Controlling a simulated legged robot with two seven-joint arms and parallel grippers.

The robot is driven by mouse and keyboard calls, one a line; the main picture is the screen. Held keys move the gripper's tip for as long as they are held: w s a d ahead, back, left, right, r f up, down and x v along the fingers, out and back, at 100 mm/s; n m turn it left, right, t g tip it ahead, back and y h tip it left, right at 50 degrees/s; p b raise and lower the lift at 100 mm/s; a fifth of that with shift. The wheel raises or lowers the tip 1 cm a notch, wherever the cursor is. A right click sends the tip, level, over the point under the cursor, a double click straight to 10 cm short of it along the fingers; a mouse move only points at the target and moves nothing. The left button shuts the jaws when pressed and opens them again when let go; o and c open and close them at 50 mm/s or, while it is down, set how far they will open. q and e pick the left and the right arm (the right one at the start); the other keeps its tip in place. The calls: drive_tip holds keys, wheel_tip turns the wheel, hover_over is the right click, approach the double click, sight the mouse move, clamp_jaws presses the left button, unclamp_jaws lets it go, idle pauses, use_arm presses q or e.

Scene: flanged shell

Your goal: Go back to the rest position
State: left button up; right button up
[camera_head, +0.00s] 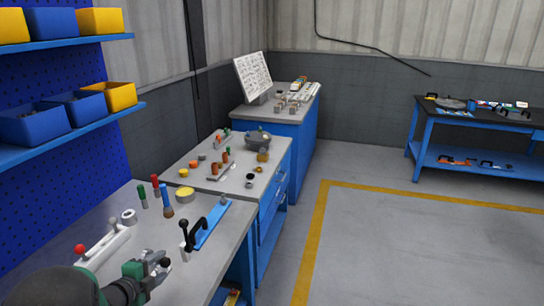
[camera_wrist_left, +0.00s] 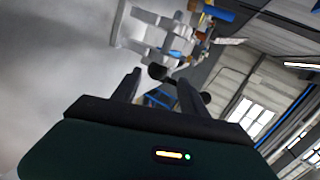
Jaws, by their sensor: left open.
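My left gripper (camera_head: 160,267) is at the lower left of the head view, over the front of the nearest grey workbench (camera_head: 190,262). Its arm comes in from the bottom left corner. In the left wrist view the two dark fingers of the left gripper (camera_wrist_left: 158,94) stand apart, and I see nothing held between them. A white fixture (camera_wrist_left: 150,32) shows blurred beyond the fingers there. My right gripper is in neither view.
A grey flanged part (camera_head: 258,139) sits on the second bench. Open floor (camera_head: 400,250) lies right.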

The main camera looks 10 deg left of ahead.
use_arm(q)
drive_tip(key=s+d+r+n+g+p, duration=0.1)
drive_tip(key=s+d+n+g+p, duration=0.5)
drive_tip(key=s+d+n+g, duration=0.4)
drive_tip(key=s+d+n, duration=0.6)
drive_tip(key=s+d, duration=0.5)
drive_tip(key=d, duration=0.3)
drive_tip(key=shift+s+d+n, duration=0.2)
drive_tip(key=shift+d+n, duration=0.1)
drive_tip(key=shift+n, duration=0.1)
drive_tip(key=shift+d+r, duration=0.15)
drive_tip(key=shift+d, duration=0.15)
drive_tip(key=shift+a, duration=0.25)
